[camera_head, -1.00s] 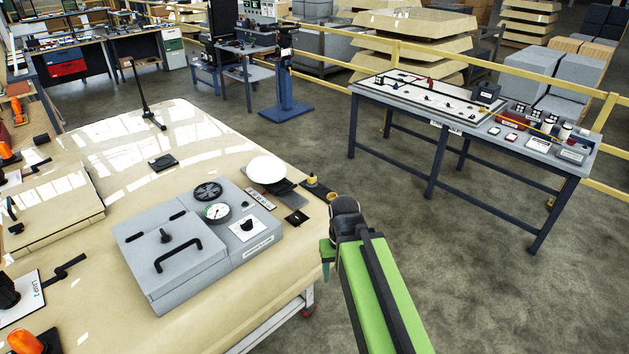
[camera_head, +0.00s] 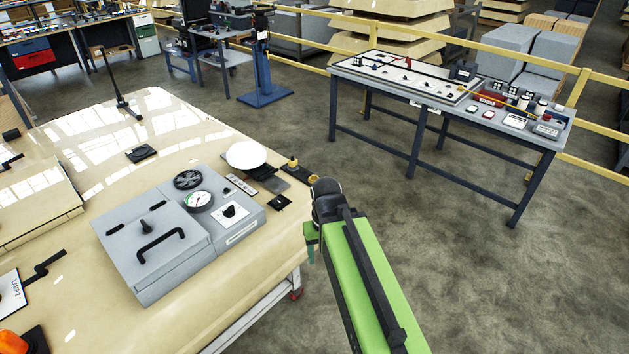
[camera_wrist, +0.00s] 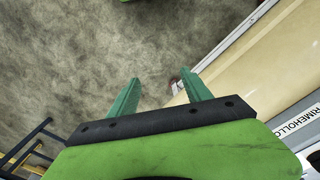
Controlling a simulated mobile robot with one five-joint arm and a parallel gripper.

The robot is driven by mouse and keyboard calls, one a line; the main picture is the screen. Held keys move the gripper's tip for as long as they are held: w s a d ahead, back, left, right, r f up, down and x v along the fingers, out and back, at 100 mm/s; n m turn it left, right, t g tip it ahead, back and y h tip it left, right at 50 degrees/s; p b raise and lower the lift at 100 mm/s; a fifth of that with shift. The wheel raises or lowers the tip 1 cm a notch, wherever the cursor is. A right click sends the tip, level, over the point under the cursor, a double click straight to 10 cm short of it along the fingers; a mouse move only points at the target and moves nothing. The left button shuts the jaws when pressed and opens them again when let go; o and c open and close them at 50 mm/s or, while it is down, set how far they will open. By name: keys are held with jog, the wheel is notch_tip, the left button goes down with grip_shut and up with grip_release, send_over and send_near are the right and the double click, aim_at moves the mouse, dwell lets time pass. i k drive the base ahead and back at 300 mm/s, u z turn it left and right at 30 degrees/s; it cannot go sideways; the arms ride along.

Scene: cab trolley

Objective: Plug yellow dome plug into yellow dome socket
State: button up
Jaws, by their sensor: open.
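A small yellow domed piece (camera_head: 292,163) stands on a dark base at the right back edge of the cream trolley top (camera_head: 190,130). I cannot tell whether it is the plug or the socket, and no second yellow dome is clear. My gripper (camera_wrist: 162,78) is open and empty in the wrist view, its green fingers apart over grey floor beside the trolley's edge. In the head view my gripper (camera_head: 311,240) is partly hidden by my arm, just off the trolley's right edge and nearer to me than the yellow piece.
A grey box with a handle (camera_head: 160,245) and a white disc (camera_head: 246,154) are on the trolley. A bench with small parts (camera_head: 450,96) stands at the right back, before a yellow rail (camera_head: 600,78). The floor between trolley and bench is clear.

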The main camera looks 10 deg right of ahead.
aim_at(292, 162)
jog(key=u, duration=0.55)
jog(key=k, duration=0.1)
jog(key=u, duration=3.1)
jog(key=k, duration=0.1)
jog(key=u, duration=0.35)
jog(key=k, duration=2.15)
jog(key=z, duration=1.7)
jog(key=i, duration=0.55)
jog(key=u, duration=0.15)
